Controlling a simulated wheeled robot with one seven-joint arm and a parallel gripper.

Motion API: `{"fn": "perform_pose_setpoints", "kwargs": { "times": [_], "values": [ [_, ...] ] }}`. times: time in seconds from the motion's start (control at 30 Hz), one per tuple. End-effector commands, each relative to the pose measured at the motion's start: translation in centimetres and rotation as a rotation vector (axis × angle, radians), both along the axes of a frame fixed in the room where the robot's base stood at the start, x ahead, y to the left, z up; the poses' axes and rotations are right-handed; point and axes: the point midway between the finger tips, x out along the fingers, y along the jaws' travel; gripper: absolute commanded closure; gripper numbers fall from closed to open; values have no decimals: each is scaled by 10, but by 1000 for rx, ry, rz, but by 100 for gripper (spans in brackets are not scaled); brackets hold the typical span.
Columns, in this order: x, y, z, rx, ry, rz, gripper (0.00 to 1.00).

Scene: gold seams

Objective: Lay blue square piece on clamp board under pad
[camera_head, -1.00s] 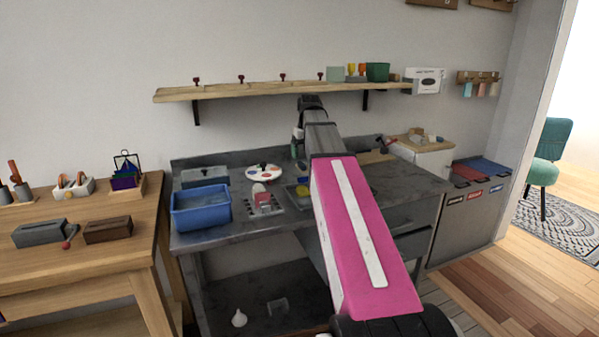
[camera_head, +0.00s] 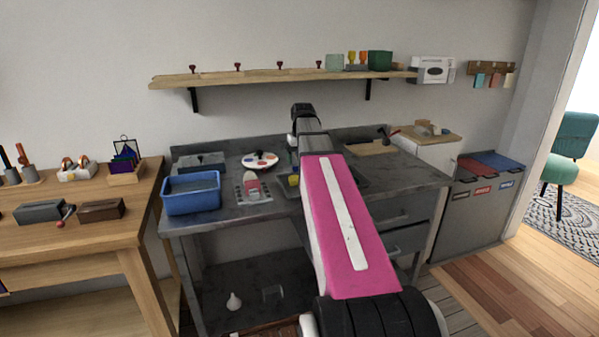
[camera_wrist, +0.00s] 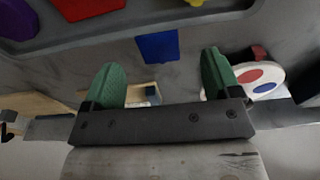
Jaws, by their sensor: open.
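The blue square piece (camera_wrist: 158,46) shows in the wrist view as a flat blue block, just outside a grey tray. My gripper (camera_wrist: 161,78) has two green fingertips spread apart with nothing between them. The piece is ahead of the gap between the fingers, and I see no contact. In the head view my arm hides the gripper and the blue piece. A wooden board (camera_head: 372,148) with a dark handle-like part lies at the back of the bench. I cannot tell whether it is the clamp board, and no pad is clear.
The grey tray (camera_wrist: 120,42) holds purple, red and yellow pieces. A white round palette (camera_wrist: 270,72) is close to the right finger; it is also on the bench in the head view (camera_head: 260,160). A blue bin (camera_head: 191,194) and a slotted plate (camera_head: 253,189) stand left of my arm.

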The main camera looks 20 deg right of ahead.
Motion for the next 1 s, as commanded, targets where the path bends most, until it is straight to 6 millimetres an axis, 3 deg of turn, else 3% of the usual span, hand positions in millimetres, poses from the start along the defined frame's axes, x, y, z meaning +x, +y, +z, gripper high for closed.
{"fn": "perform_pose_setpoints", "kwargs": {
  "times": [0.3, 0.5, 0.73, 0.77, 0.9, 1.0],
  "values": [
    [17, -3, -27, 0, 2, 0, 17],
    [19, -2, -48, 0, 0, 0, 17],
    [19, -2, -49, 0, -1, 0, 17],
    [19, -2, -49, 0, -1, 0, 24],
    [19, -2, -49, 0, -1, 0, 69],
    [19, -2, -49, 0, -1, 0, 73]
  ]
}}
